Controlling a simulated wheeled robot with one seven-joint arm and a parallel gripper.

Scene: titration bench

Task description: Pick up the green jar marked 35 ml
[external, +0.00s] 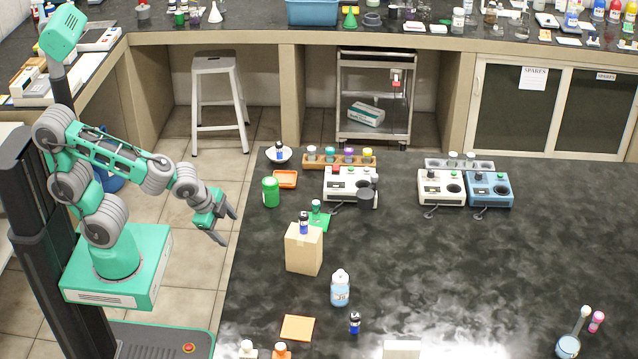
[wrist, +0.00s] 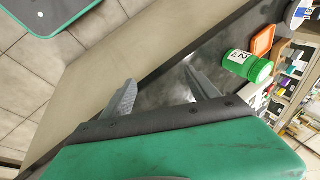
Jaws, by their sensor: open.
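A green jar (external: 270,192) with a ribbed lid stands upright near the left edge of the dark bench in the external view. In the wrist view the green jar (wrist: 240,62) shows at the upper right with a white label; I cannot read its marking fully. My gripper (external: 229,227) is open and empty, left of the bench edge and apart from the jar. In the wrist view my gripper's fingers (wrist: 160,75) are spread, with the jar beyond and right of the right finger.
An orange tray (external: 286,179) lies just behind the jar, and a white bowl (external: 283,159) holding a small bottle is farther back. A white instrument (external: 345,182) stands to the right. A cardboard box (external: 304,252) with a bottle on top stands nearer the front. Bare bench lies in front of the jar.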

